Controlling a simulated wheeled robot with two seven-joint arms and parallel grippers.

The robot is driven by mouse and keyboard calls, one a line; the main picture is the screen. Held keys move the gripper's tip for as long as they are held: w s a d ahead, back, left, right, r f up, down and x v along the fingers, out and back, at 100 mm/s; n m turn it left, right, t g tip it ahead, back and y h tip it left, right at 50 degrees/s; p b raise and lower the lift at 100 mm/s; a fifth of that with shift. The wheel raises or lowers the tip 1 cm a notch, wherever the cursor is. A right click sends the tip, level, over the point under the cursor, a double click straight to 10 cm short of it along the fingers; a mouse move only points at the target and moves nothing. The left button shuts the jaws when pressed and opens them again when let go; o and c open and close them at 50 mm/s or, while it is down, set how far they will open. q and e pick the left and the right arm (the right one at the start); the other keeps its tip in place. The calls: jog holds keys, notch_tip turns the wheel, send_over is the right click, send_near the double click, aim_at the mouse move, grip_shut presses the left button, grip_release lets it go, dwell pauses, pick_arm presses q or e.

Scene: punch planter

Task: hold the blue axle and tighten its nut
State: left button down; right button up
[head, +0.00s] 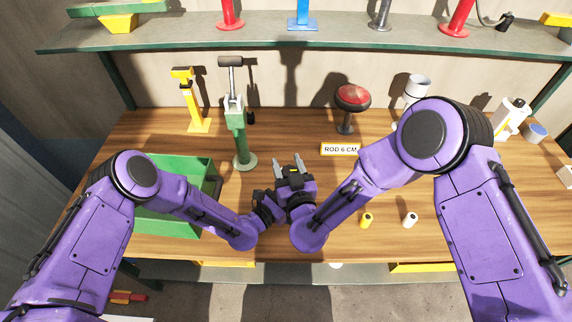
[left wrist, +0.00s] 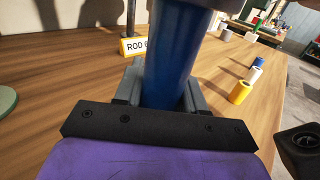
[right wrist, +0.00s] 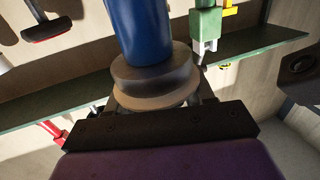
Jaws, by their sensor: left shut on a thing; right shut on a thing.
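The blue axle (left wrist: 170,60) rises between the grey fingers of my left gripper (left wrist: 160,88), which is shut on it. The axle also shows in the right wrist view (right wrist: 140,28). There a round brown-grey nut (right wrist: 152,78) sits at the axle's end. My right gripper (right wrist: 157,104) is shut at the nut, its fingers on either side, partly hidden behind it. In the head view my right gripper (head: 289,162) is over the middle of the table, beside my left wrist. I cannot make out the axle or the left fingertips in the head view.
A green bin (head: 208,168) stands at the left. Behind are a green punch (head: 238,130), a yellow stand (head: 195,110), a red-topped stand (head: 351,98) and a "ROD 6 CM" sign (head: 340,149). A shelf (head: 180,33) runs above.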

dwell(0.4)
jog(key=o, duration=1)
jog(key=v, duration=0.7)
jog(key=shift+s, duration=0.25)
